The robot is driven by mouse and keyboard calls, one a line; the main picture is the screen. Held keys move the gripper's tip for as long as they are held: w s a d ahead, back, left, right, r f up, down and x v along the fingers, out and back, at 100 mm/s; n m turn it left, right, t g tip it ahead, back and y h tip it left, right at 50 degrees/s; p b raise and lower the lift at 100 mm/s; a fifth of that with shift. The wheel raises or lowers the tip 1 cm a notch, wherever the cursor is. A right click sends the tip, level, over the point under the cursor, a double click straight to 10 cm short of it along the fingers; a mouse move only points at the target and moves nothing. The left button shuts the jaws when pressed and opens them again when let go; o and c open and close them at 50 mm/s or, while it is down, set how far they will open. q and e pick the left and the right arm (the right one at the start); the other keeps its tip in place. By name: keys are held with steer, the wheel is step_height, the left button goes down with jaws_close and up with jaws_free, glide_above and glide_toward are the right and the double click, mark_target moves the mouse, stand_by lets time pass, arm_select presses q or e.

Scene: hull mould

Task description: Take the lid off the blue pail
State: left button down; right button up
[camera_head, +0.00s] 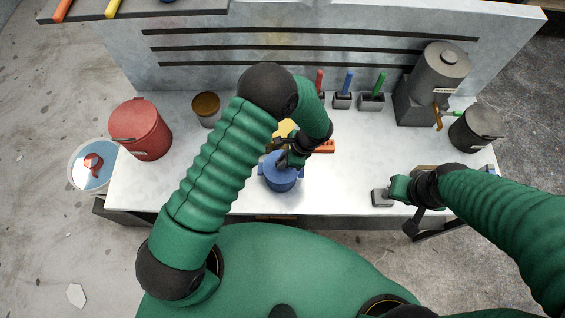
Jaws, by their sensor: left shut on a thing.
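The blue pail (280,183) stands on the white bench near its front edge, in the middle of the head view. Its top is partly hidden by my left gripper (287,160), which reaches down over it. The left gripper is shut on the blue lid; its fingers hide the spot where it grips. The lid appears at the pail's top, and I cannot tell whether there is a gap between them. My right gripper (400,192) is low over the bench's right front, beside a small grey block (382,197). Its fingers are too small and dark to read.
A red lidded bucket (141,130) and a brown-topped cup (206,108) stand left. A white bucket (93,166) stands off the bench's left end. Coloured-handled tools in grey holders (371,101) stand at the back. A grey dispenser (437,78) and dark pail (476,130) are right.

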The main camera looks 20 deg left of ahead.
mark_target(278, 162)
arm_select(q)
steer(key=shift+r+b, duration=0.35)
steer(key=shift+r, duration=0.2)
step_height(278, 162, up, 2)
steer(key=shift+w+r+b, duration=0.1)
steer(key=shift+b, duration=0.5)
steer(key=s+r, duration=0.2)
steer(key=s, duration=0.6)
steer(key=s+r, duration=0.3)
steer(key=s, duration=0.5)
steer(key=shift+r+b, duration=0.3)
steer(key=shift+r, duration=0.05)
